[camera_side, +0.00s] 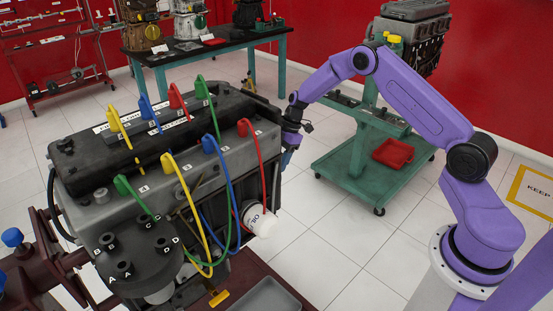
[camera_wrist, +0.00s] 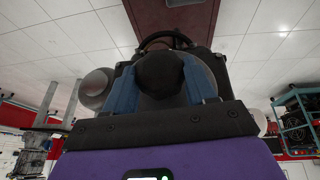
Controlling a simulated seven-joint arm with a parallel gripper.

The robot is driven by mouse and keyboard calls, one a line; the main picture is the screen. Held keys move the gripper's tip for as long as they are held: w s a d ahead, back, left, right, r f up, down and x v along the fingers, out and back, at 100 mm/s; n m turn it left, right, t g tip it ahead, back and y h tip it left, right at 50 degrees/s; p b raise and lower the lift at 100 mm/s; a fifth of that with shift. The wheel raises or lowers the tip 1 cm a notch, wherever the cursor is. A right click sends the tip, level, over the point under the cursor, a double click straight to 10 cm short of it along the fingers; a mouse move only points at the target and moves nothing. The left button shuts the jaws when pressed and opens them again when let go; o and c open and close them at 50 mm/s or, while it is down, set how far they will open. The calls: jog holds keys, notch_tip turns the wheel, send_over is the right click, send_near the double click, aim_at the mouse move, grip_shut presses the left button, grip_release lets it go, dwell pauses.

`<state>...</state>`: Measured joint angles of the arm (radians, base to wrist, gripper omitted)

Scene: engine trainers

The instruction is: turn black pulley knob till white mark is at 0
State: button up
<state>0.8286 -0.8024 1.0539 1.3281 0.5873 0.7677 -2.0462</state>
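My gripper (camera_wrist: 160,72) has two blue fingers, seen in the wrist view, one on each side of a dark round knob (camera_wrist: 161,74), which looks like the black pulley knob. The knob fills the space between the fingers with no clear gap. I cannot tell whether they press on it or only flank it. In the side view my gripper (camera_side: 291,138) is at the far right end of the engine (camera_side: 95,205). The engine hides the knob there. No white mark or 0 can be made out in either view.
Colored leads arch over the engine's top, and a white oil filter (camera_side: 260,219) sticks out below my gripper in the side view. A green cart (camera_side: 345,180) stands behind my arm. A workbench (camera_side: 205,50) is at the back. The tiled floor between is clear.

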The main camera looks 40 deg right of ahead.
jog(key=shift+w+g, duration=0.1)
jog(key=shift+g, duration=0.2)
jog(key=shift+w+g, duration=0.15)
jog(key=shift+g, duration=0.65)
jog(key=shift+w+m+g, duration=0.15)
jog(key=shift+m+g, duration=0.35)
jog(key=shift+g, duration=0.8)
jog(key=shift+d+g, duration=0.1)
jog(key=shift+g, duration=0.5)
jog(key=o, duration=1)
jog(key=shift+o, duration=0.2)
